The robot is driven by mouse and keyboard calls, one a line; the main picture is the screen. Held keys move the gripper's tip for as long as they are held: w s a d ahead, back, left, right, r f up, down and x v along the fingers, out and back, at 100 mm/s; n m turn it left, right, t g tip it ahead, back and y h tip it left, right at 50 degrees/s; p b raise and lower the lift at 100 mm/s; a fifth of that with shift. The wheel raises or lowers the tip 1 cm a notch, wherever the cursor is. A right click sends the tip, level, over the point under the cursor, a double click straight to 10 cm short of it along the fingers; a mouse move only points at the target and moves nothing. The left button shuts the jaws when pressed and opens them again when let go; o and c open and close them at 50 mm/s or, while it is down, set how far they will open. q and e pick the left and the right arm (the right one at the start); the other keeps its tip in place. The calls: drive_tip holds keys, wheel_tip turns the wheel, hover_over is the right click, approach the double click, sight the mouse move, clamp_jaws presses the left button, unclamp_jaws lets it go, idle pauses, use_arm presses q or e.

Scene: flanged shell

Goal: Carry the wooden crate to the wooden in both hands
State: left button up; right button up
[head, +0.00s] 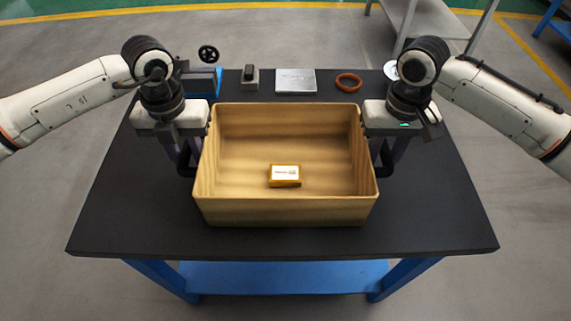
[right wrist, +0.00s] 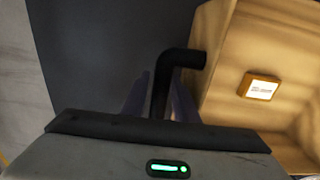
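The wooden crate (head: 285,212) is open-topped and sits upright on the black table in the head view. Its right end also shows in the right wrist view (right wrist: 222,85). It has a black bent handle at each end; the right handle (right wrist: 183,58) is clear in the wrist view. My right gripper (right wrist: 160,88) has its purple fingers on both sides of that handle, close against it. My left gripper (head: 186,157) is at the crate's left handle, pointing down; its finger gap is not clear. A small yellow-orange box (head: 285,182) with a white label lies inside the crate.
The black tabletop (head: 285,239) is bare in front of the crate. Behind it lie a blue-and-grey item (head: 203,80), a small dark block (head: 250,77), a silver plate (head: 296,80) and an orange-brown ring (head: 348,82). A grey table (head: 430,18) stands farther back right.

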use_arm(q)
drive_tip(key=shift+f, duration=0.2)
use_arm(e)
drive_tip(key=shift+f, duration=0.25)
use_arm(q)
clamp_jaws()
use_arm(e)
clamp_jaws()
use_arm(q)
drive_tip(key=shift+w+r, duration=0.1)
use_arm(e)
drive_tip(key=shift+w+r, duration=0.1)
drive_tip(key=shift+r, duration=0.05)
idle(0.7)
